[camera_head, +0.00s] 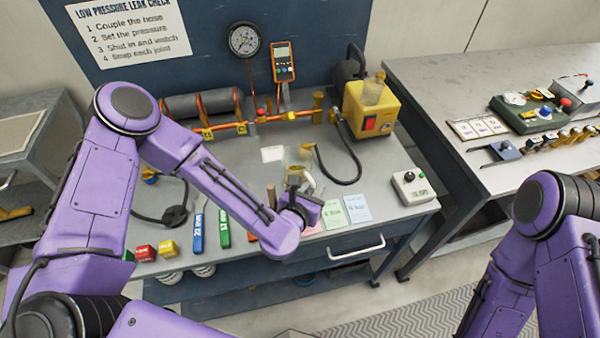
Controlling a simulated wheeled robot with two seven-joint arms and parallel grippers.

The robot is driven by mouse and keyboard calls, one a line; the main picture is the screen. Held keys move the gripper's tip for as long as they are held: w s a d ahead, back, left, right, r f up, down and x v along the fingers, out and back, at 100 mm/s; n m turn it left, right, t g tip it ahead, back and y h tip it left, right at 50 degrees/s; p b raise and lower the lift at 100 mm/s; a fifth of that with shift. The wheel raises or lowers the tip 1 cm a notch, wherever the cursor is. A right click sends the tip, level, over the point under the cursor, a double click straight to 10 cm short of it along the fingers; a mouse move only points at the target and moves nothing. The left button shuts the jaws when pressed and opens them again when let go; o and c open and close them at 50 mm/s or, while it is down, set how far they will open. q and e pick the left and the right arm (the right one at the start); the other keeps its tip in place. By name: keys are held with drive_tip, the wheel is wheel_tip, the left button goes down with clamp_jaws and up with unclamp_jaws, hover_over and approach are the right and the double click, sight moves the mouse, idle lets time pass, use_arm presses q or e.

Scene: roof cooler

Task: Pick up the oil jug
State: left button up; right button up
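A small pale jug-like container with a whitish curved handle (309,181) stands on the grey bench near its front edge; I take it to be the oil jug. My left gripper (284,196) is right at it, on its near side. The wrist and fingers cover the jug's lower part. I cannot tell whether the fingers touch it or how far apart they are. My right arm shows at the right edge, but its gripper is out of view.
A yellow pump (370,110) with a black hose stands behind. An orange pipe (255,124) crosses the bench. Green and blue cards (346,209) and a grey switch box (412,187) lie to the right. Blue and green tools (224,228) lie left. Another bench (450,85) stands right.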

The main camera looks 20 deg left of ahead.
use_arm(q)
drive_tip(key=shift+w+f, duration=0.15)
clamp_jaws()
